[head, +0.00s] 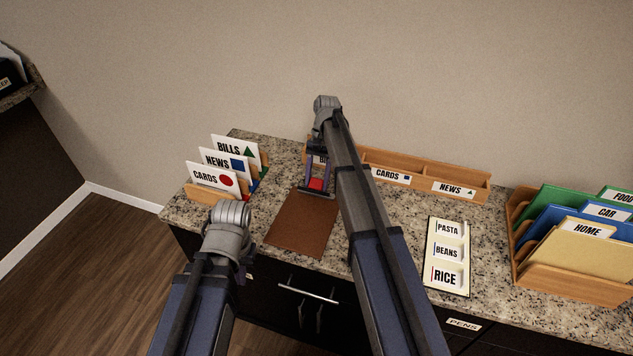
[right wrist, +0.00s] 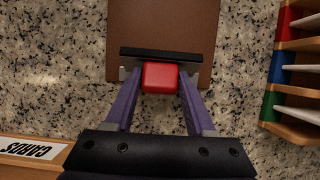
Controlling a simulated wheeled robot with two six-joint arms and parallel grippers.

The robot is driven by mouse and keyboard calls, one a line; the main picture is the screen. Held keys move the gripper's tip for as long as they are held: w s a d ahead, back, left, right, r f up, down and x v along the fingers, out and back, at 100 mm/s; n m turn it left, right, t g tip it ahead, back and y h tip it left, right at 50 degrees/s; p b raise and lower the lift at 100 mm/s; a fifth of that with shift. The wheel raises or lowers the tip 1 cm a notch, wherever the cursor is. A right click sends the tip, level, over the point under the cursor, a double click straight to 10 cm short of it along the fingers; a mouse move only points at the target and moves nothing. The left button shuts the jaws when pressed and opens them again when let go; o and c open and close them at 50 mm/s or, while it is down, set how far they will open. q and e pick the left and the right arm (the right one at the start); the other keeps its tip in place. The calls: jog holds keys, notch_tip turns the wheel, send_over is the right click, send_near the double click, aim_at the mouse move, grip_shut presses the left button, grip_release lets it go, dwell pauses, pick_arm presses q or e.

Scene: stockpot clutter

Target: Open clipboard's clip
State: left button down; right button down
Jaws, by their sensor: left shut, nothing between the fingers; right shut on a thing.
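The brown clipboard (head: 301,225) lies flat on the speckled counter. Its clip, a dark bar (right wrist: 160,54) with a red tab (right wrist: 161,77), sits at the board's far end; the tab also shows in the head view (head: 316,184). My right gripper (right wrist: 160,80) reaches down over the clip, its purple fingers on either side of the red tab and shut on it. My right arm covers part of the board's right side in the head view. My left arm is at the lower left, near the counter's front edge; its fingers are hidden behind the arm.
A card rack (head: 212,191) stands left of the clipboard. A wooden tray (head: 425,170) with label cards runs along the wall behind. A labelled pasta, beans and rice tray (head: 447,256) and a folder rack (head: 570,283) are to the right.

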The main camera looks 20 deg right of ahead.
jog(key=shift+c, duration=1.2)
grip_release()
jog(key=p+v, duration=0.7)
jog(key=shift+w+r, duration=0.15)
jog(key=shift+r, duration=0.25)
jog(key=shift+d, duration=0.1)
